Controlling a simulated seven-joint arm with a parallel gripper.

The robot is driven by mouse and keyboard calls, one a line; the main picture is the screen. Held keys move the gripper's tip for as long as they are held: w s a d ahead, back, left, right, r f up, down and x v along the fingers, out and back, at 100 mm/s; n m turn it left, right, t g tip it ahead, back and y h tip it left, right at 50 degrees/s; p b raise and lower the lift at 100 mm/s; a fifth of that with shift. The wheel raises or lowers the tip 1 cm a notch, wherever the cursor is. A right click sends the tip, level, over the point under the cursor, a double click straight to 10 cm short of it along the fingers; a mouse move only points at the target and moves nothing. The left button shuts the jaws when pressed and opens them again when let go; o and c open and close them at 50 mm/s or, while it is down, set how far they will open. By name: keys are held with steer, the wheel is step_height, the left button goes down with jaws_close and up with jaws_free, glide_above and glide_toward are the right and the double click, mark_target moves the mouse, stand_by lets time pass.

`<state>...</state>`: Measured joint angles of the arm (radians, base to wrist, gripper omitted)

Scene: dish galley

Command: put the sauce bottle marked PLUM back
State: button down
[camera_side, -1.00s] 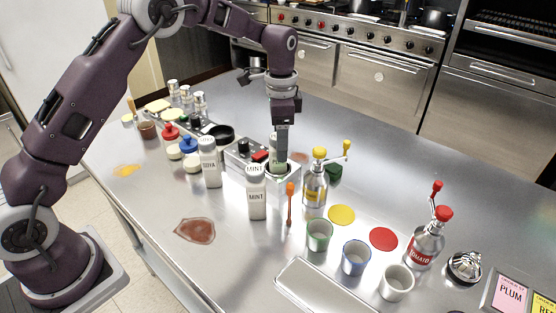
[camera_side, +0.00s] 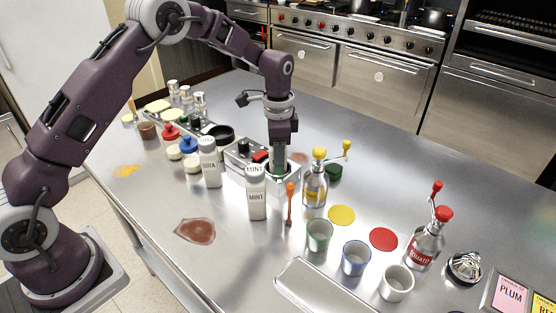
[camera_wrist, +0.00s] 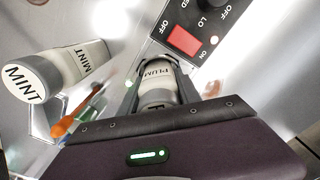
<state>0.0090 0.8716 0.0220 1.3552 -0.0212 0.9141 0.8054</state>
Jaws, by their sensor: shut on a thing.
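The PLUM bottle (camera_wrist: 156,80), pale with a grey band and black lettering, stands between my fingers in the wrist view. My gripper (camera_side: 278,165) points down and is shut on it. In the side view my fingers hide most of the bottle. The bottle is at the right end of a steel unit (camera_side: 240,150) with a red switch (camera_wrist: 184,40); I cannot tell whether its base rests in the unit's opening.
A MINT bottle (camera_side: 257,195) stands close in front, and a SOYA bottle (camera_side: 210,168) is to its left. An orange brush (camera_side: 290,200) and a yellow-topped pump bottle (camera_side: 315,188) are near on the right. A PLUM card (camera_side: 510,294) lies at the lower right.

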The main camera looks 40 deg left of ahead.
step_height(320, 180, up, 9)
steer(key=shift+f, duration=0.15)
steer(key=s+a+n, duration=0.5)
steer(key=s+n, duration=0.4)
steer(key=s, duration=0.3)
steer(key=f, duration=0.8)
steer(key=shift+w+d+f, duration=0.2)
steer(key=shift+d+f, duration=0.05)
steer(key=shift+f, duration=0.3)
steer(key=c, duration=0.9)
jaws_free()
steer(key=shift+f, duration=0.1)
steer(key=shift+o, duration=0.2)
